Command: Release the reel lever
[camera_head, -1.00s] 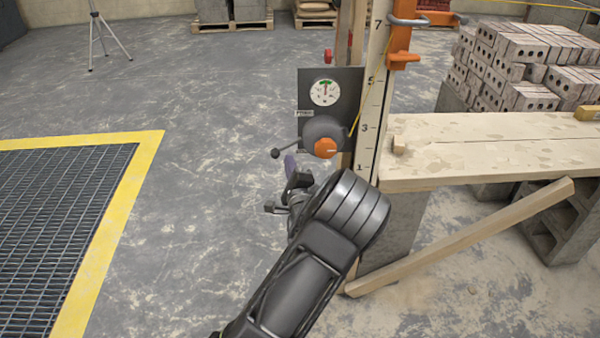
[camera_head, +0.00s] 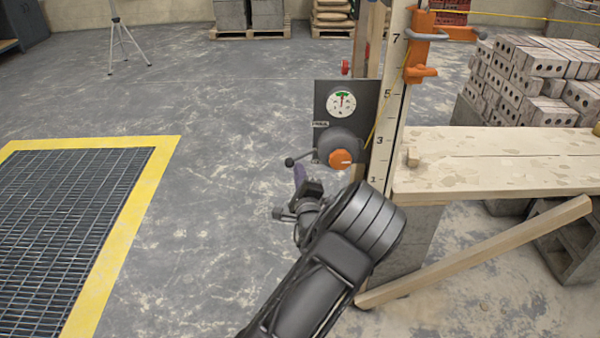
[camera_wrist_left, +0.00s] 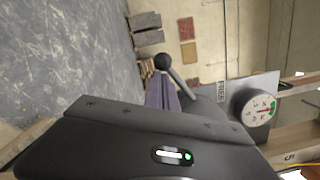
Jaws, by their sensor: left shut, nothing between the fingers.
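The reel (camera_head: 338,149) is a dark grey drum with an orange knob (camera_head: 341,159), mounted low on a dark panel (camera_head: 328,91) on the post. Its lever (camera_head: 302,157) is a thin rod ending in a dark ball, and it sticks out to the left. In the left wrist view the lever's ball (camera_wrist_left: 163,61) and rod show just beyond the fingertips. My left gripper (camera_head: 300,174) is shut and empty, its purple fingers just below the lever in the head view. They show in the wrist view (camera_wrist_left: 162,92); whether they touch the lever I cannot tell.
A round gauge (camera_head: 341,104) sits above the reel, its needle up at a green band. A numbered post (camera_head: 391,98) and plank platform (camera_head: 500,160) stand right of it. A sloping timber (camera_head: 480,250) lies below. The floor (camera_head: 210,200) left of the reel is clear.

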